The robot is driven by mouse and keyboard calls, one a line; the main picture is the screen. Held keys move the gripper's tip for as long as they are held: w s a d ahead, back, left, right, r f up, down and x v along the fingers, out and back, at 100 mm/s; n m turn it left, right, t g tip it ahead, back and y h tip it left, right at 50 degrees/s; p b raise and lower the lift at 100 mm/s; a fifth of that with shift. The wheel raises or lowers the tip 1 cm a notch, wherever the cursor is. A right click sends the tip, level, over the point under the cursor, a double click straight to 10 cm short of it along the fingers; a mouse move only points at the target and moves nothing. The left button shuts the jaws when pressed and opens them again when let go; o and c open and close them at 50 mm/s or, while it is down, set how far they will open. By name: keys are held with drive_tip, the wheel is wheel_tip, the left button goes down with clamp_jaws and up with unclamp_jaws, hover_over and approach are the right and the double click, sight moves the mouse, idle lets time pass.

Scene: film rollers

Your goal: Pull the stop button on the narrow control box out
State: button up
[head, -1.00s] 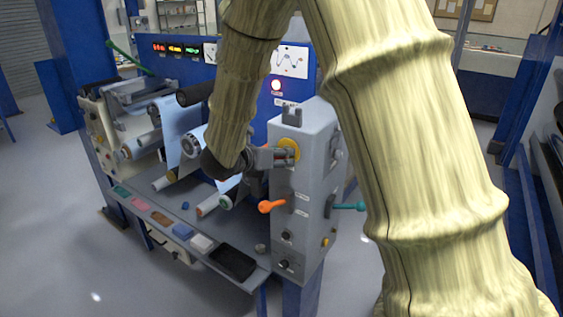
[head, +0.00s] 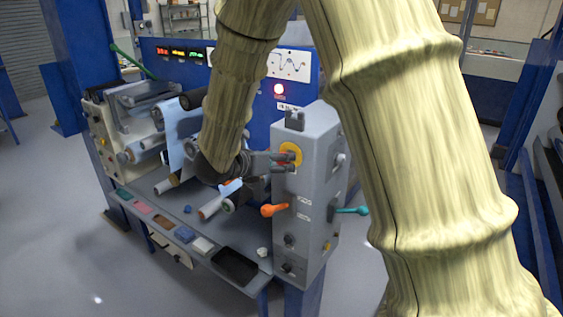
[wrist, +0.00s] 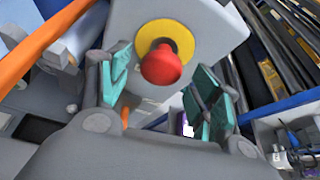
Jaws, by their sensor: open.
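The narrow grey control box (head: 318,150) stands at the right end of the machine. Its red stop button (wrist: 161,66) sits on a round yellow plate (wrist: 178,34) on the box's front face. In the head view, the yellow plate (head: 291,151) shows partly behind my gripper. My gripper (head: 284,162) is in front of the plate. In the wrist view, my gripper (wrist: 163,88) is open, with one teal-padded finger left of the red button and one right of it. Both fingers look apart from the button. Whether the button is in or out I cannot tell.
An orange lever (head: 274,210) and a teal lever (head: 352,211) stick out from the box below the plate. Film rollers (head: 215,205) lie close left of my gripper. A tray (head: 160,200) with coloured pads runs along the front.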

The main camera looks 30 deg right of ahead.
drive_tip(key=v, duration=0.9)
drive_tip(key=shift+a, duration=0.3)
drive_tip(key=shift+s+r, duration=0.1)
